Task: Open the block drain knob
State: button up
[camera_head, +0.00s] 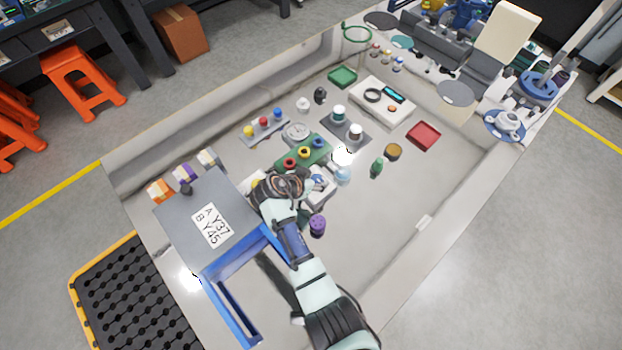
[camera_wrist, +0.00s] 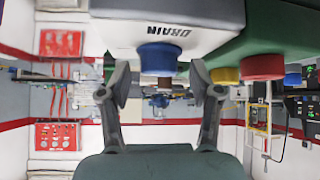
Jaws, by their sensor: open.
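The white drain block (camera_wrist: 125,32), marked DRAIN, is at the top of the wrist view. A round blue knob (camera_wrist: 158,55) projects from its face. My gripper (camera_wrist: 160,84) is open, its two fingers spread on either side of the knob's line and apart from it. In the head view, the white block (camera_head: 323,182) shows partly beside my gripper (camera_head: 300,190), and my wrist hides the rest. The knob cannot be made out clearly there.
A green block (camera_head: 318,146) with red, yellow and blue knobs stands close behind the drain block. A purple cylinder (camera_head: 317,225) stands near my arm. A grey-topped blue box (camera_head: 190,208) is at left. The bench's right-hand area is mostly clear.

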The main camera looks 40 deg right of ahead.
jog(key=v, duration=1.1)
jog(key=shift+a+r, duration=0.25)
jog(key=shift+a, duration=0.05)
jog(key=shift+s, duration=0.1)
jog(key=s+a+r+n+t+y, duration=0.35)
jog(key=a+r+n+t, duration=0.35)
jog(key=a, duration=0.4)
jog(key=s+a+r+n+t+y, duration=0.2)
jog(key=a+r+n+t+y, duration=0.3)
jog(key=a+r+n, duration=0.45)
notch_tip(320, 180, up, 36)
jog(key=p, duration=3.5)
jog(key=shift+a, duration=0.3)
